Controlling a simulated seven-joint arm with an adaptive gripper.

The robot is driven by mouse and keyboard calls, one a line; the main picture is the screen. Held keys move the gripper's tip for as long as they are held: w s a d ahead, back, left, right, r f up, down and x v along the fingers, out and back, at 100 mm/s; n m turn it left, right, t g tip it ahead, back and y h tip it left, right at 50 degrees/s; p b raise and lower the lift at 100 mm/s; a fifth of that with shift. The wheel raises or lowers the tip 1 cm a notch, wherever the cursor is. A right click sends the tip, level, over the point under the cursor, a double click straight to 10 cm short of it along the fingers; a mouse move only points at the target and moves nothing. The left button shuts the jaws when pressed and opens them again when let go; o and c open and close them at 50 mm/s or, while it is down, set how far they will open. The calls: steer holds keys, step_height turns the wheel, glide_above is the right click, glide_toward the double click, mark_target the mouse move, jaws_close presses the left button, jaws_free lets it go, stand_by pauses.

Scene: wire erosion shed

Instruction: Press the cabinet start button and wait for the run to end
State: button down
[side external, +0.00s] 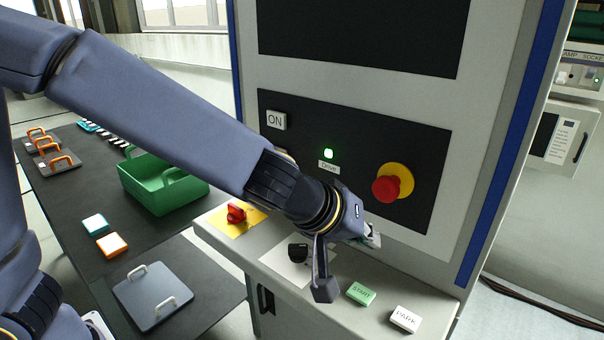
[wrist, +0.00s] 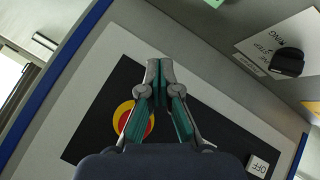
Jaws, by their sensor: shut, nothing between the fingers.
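The green START button (side external: 360,293) sits on the cabinet's sloping front ledge in the side view, left of a white PARK button (side external: 405,318). A green piece, probably START, shows at the top edge of the wrist view (wrist: 214,2). My gripper (side external: 373,236) is over the back of the ledge, behind and above START and apart from it. In the wrist view my gripper's fingers (wrist: 158,68) are together and empty, in front of the cabinet face. The green Drive lamp (side external: 328,153) is lit. The dark screen (side external: 360,35) shows no readable content.
A red emergency stop (side external: 388,188) on a yellow ring is above my gripper. A black knob (side external: 298,250) and a red switch (side external: 236,212) are on the ledge to the left. A green basket (side external: 165,185) stands on the dark bench.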

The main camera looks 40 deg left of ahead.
mark_target(358, 293)
steer(key=shift+f, duration=4.4)
steer(key=shift+f, duration=0.4)
